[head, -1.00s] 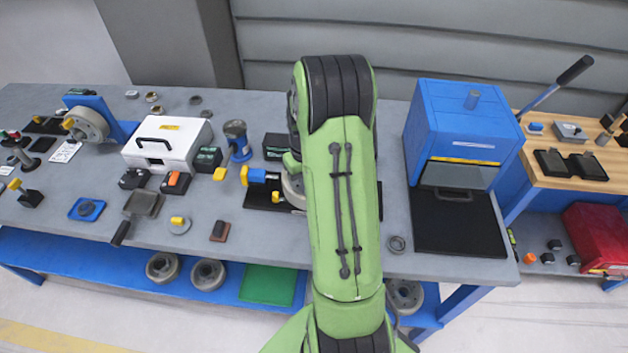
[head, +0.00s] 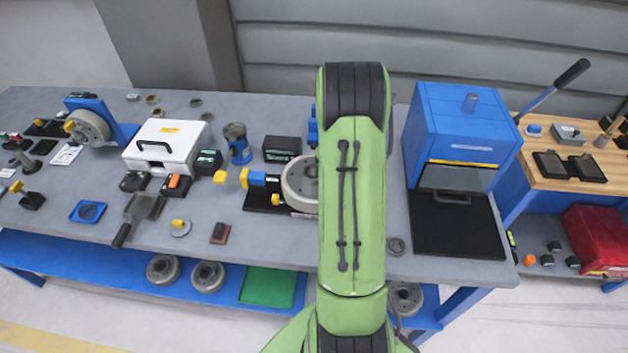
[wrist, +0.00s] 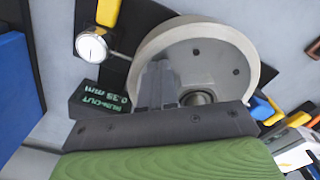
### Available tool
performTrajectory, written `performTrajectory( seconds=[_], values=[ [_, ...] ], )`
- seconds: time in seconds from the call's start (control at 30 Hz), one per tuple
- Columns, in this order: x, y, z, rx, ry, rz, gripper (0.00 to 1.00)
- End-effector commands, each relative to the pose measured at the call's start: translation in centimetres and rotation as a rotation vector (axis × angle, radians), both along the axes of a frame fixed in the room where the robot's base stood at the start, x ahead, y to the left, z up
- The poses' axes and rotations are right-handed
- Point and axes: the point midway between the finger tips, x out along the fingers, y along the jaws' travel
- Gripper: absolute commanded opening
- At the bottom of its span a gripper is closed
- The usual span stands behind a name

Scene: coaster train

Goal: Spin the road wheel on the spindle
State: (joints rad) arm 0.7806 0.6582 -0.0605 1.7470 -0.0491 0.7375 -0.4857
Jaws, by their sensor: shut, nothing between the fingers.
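The road wheel (head: 298,184), a pale grey disc, sits on the bench, its right part hidden behind my arm in the head view. In the wrist view the wheel (wrist: 220,50) fills the upper middle, with a light rim, bolt holes and a round hub. My gripper (wrist: 157,68) is shut and empty, its fingers over the wheel's face; I cannot tell whether they touch it. The head view hides my gripper behind the arm. A dial gauge (wrist: 92,45) stands beside the rim. A run-out display (wrist: 100,98) shows green characters, upside down, apparently 0.35 mm.
A blue and yellow clamp (head: 262,179) is left of the wheel. A white case (head: 167,145) and another wheel on a blue stand (head: 88,127) are farther left. A blue machine (head: 465,122) with a black mat stands right. The front bench edge is mostly clear.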

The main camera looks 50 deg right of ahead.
Motion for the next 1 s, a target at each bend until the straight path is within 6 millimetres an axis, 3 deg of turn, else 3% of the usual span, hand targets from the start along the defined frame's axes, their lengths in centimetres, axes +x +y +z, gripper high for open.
performTrajectory(
  seconds=[0.23,0.43,0.8,1.0],
  values=[
    [0.8,-1.6,-0.2,0.001,0.001,0.000,0.00],
    [2.7,-3.1,0.0,0.002,-0.001,0.001,0.00],
    [5.7,-3.8,0.3,0.002,-0.001,0.002,0.00],
    [6.0,-3.9,0.2,0.001,0.000,0.000,0.00]
  ],
)
